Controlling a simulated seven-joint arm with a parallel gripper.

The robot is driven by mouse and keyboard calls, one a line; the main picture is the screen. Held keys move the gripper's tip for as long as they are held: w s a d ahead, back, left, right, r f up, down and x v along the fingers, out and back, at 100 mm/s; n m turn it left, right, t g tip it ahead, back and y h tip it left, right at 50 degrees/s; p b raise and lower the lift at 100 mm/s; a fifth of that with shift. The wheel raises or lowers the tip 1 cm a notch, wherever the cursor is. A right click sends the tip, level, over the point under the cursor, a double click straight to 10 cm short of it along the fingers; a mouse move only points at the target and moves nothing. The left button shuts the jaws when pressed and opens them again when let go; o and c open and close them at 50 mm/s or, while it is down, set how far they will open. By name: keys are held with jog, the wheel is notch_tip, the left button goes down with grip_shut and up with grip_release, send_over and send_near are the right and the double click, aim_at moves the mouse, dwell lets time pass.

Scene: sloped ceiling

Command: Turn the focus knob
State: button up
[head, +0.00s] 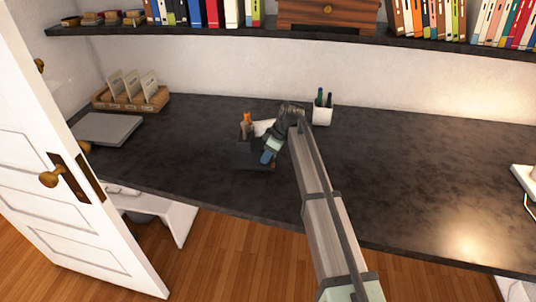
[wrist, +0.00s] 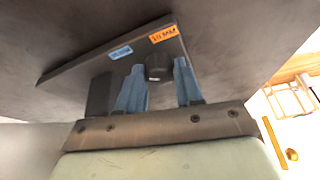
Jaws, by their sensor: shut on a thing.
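A dark device (head: 246,148) stands on the dark desktop, largely hidden behind my arm in the head view. Its dark panel (wrist: 120,68) carries a blue label and an orange label in the wrist view. A round dark knob (wrist: 158,74) sits on this panel, below the labels. My gripper (wrist: 159,65) has its two blue fingers on either side of the knob, shut on it. In the head view my gripper (head: 267,156) is at the right side of the device, and the knob is hidden there.
A white pen cup (head: 322,116) stands behind my arm on the desk (head: 420,170). A wooden file tray (head: 130,100) and a grey flat slab (head: 108,129) are at left. A bookshelf (head: 400,40) runs above. An open white door (head: 70,150) is at far left. The desk's right half is mostly clear.

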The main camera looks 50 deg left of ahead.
jog(key=shift+m, duration=0.3)
jog(key=m, duration=0.1)
jog(key=m+t, duration=0.1)
jog(key=shift+s+d+m+y, duration=0.1)
jog(key=shift+s+m+y, duration=0.1)
jog(key=shift+m+y, duration=0.1)
jog(key=m+t, duration=0.1)
jog(key=m, duration=0.2)
jog(key=shift+s+m+t, duration=0.1)
jog(key=shift+m+t, duration=0.2)
jog(key=m+t, duration=0.1)
jog(key=m, duration=0.2)
jog(key=m+t, duration=0.1)
jog(key=m, duration=0.2)
jog(key=shift+s+m, duration=0.15)
jog(key=shift+m, duration=0.15)
jog(key=shift+t, duration=0.3)
jog(key=o, duration=1)
jog(key=shift+o, duration=0.2)
jog(key=shift+r, duration=0.1)
